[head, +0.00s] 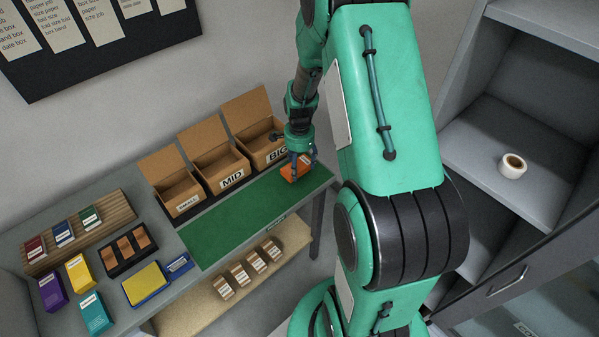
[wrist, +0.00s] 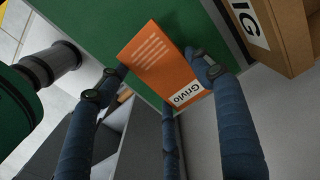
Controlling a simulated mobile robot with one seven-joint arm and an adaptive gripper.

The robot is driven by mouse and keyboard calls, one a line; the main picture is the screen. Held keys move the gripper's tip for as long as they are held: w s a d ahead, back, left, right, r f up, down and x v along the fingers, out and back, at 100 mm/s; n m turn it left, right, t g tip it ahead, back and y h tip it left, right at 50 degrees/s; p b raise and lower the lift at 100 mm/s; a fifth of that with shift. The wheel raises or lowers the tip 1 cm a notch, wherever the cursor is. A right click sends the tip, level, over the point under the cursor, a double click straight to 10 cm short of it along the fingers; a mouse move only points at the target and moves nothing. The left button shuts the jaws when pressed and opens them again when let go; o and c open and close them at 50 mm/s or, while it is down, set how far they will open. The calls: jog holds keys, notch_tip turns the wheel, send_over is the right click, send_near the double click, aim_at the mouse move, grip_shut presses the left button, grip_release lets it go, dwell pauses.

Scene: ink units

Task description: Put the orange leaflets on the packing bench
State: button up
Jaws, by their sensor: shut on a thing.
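My gripper (head: 299,168) is over the right end of the packing bench. It is shut on the orange leaflets (head: 292,172), a flat orange block. In the wrist view the orange leaflets (wrist: 160,62) are between the blue fingers of my gripper (wrist: 160,75), with a white label reading "Grivio" at the near end. The packing bench (head: 65,232) is grey with a green mat (head: 225,225); the mat (wrist: 195,22) lies behind the leaflets in the wrist view. I cannot tell whether the leaflets touch the mat.
Open cardboard boxes marked SMALL (head: 180,195), MID (head: 228,172) and BIG (head: 268,150) stand along the mat's back edge. Coloured packs and a dark tray (head: 128,250) fill the bench's left part. The mat's middle is clear. A white roll (head: 512,166) sits on a right shelf.

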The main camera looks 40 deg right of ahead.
aim_at(300, 167)
jog(key=shift+f+b, duration=0.35)
jog(key=shift+f, duration=1.4)
jog(key=shift+f, duration=0.1)
jog(key=o, duration=1.2)
jog(key=shift+o, duration=0.2)
notch_tip(300, 167, up, 12)
jog(key=shift+r+p, duration=0.1)
jog(key=shift+p, duration=0.8)
